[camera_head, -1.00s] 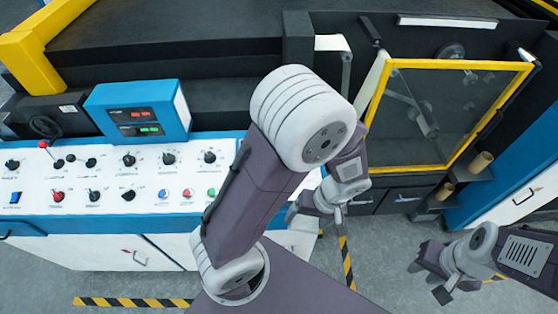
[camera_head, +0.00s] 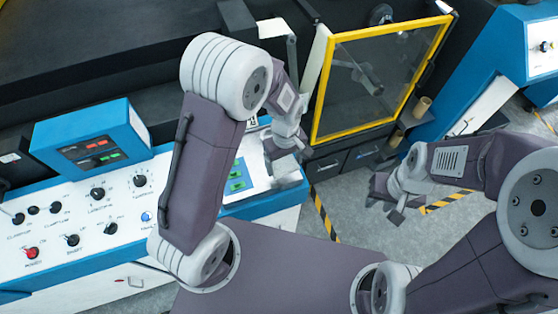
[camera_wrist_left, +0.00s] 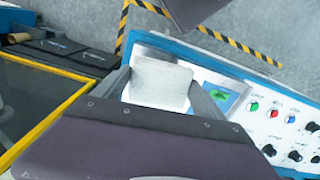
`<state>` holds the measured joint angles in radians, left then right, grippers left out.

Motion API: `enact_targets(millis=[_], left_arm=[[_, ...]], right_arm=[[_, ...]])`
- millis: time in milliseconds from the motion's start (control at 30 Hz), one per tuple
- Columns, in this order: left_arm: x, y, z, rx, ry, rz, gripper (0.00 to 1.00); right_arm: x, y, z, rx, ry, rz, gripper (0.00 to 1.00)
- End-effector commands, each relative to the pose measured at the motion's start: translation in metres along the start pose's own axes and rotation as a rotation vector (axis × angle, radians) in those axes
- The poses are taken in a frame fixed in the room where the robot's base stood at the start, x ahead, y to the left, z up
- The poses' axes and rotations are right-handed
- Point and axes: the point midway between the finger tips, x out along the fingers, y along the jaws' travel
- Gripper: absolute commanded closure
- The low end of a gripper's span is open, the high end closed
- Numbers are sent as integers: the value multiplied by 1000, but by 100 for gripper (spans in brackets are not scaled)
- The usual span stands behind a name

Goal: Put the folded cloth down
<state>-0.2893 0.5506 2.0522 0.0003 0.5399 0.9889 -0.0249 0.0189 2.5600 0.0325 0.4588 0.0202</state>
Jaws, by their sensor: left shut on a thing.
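The folded cloth (camera_wrist_left: 160,83) is a pale, whitish pad between the fingers of my left gripper (camera_wrist_left: 163,88) in the wrist view. It hangs over the white control-panel top (camera_wrist_left: 150,50), by the end with the green display. In the head view my left gripper (camera_head: 285,165) is at the panel's right end, and the cloth (camera_head: 287,170) shows only as a small pale patch under it. Whether the cloth touches the panel cannot be told. My right gripper (camera_head: 384,210) is over the floor at right, its fingers apart, with nothing seen between them.
A blue display box (camera_head: 92,150) and several knobs and buttons stand on the panel to the left. The green display (camera_head: 237,178) is close to the left gripper. A yellow-framed door (camera_head: 375,75) stands behind. Striped tape (camera_head: 323,212) marks the grey floor.

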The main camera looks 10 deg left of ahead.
Motion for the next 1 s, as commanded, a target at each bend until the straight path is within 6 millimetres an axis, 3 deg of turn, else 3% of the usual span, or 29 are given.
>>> enact_targets(millis=[100,233,367,500,633,1000], left_arm=[[13,2,-25,-3,-1,-2,70],[22,3,-38,0,0,0,70],[25,3,-40,2,1,1,70],[48,2,-38,2,-3,-4,70],[57,3,-39,1,0,0,70],[65,3,-39,1,1,1,70]], right_arm=[[-10,0,-1,0,0,0,68],[-12,0,-1,0,0,0,68],[-13,0,-1,0,0,0,68],[-23,0,-2,0,0,0,68],[-30,0,-3,0,0,0,68],[-23,0,-2,0,0,0,68]])
